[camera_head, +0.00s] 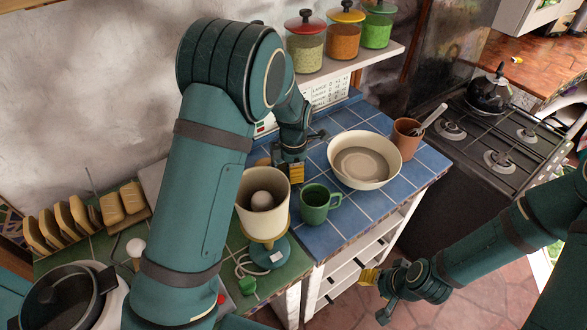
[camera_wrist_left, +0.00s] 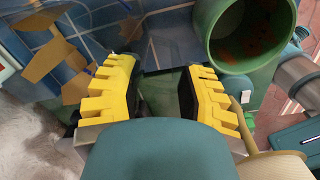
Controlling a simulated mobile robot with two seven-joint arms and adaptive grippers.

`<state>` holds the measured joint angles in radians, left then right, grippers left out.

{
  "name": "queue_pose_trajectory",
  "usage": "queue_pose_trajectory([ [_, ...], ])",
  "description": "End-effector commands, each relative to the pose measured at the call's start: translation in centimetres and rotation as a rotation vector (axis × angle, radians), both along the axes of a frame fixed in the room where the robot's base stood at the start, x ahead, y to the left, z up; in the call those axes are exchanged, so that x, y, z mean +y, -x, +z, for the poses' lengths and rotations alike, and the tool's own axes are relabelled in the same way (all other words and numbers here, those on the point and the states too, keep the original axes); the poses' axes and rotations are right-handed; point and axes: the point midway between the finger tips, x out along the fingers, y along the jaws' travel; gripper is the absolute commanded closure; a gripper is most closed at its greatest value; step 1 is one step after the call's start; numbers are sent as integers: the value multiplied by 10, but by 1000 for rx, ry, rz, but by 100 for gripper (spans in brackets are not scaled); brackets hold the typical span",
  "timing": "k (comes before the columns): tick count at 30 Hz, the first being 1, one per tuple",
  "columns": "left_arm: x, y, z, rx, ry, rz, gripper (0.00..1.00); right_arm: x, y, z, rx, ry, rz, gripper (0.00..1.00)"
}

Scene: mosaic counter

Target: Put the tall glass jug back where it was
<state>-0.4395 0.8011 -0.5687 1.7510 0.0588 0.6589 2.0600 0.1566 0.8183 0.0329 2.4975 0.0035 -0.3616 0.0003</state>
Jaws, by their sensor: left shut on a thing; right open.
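My left gripper (camera_head: 291,172) reaches down over the blue-tiled counter, behind the cream lamp and left of the green mug. In the left wrist view its yellow fingers (camera_wrist_left: 155,92) are closed on a clear, see-through thing that looks like the tall glass jug (camera_wrist_left: 168,48). Only faint edges of the glass show, and I cannot tell whether it touches the counter. In the head view I cannot make out the jug; the arm covers part of that area. My right gripper (camera_head: 376,292) is open and empty, low in front of the counter.
The green mug (camera_head: 314,205) stands close to the left gripper, beside the cream lamp (camera_head: 262,207). A wide cream bowl (camera_head: 364,163) and a brown cup (camera_head: 407,140) stand to the right. A shelf (camera_head: 345,66) with lidded jars hangs behind. A stove (camera_head: 490,140) is at right.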

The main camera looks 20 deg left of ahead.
Motion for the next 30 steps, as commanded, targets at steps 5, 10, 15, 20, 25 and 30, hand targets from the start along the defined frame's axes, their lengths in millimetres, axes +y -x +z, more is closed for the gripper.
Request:
queue_pose_trajectory([
  [5,0,0,-3,-1,0,0,100,0,0,-2,0,0,0,53],
  [10,0,0,-3,0,0,0,31,0,0,-1,0,0,0,53],
  [15,0,0,-3,0,0,0,31,0,0,-1,0,0,0,53],
  [20,0,0,4,-1,0,0,31,0,0,1,0,0,0,53],
  [25,-1,0,30,-4,1,-1,31,0,0,2,0,0,0,53],
  [30,-1,1,67,-5,2,-1,31,0,0,4,0,-1,0,53],
])
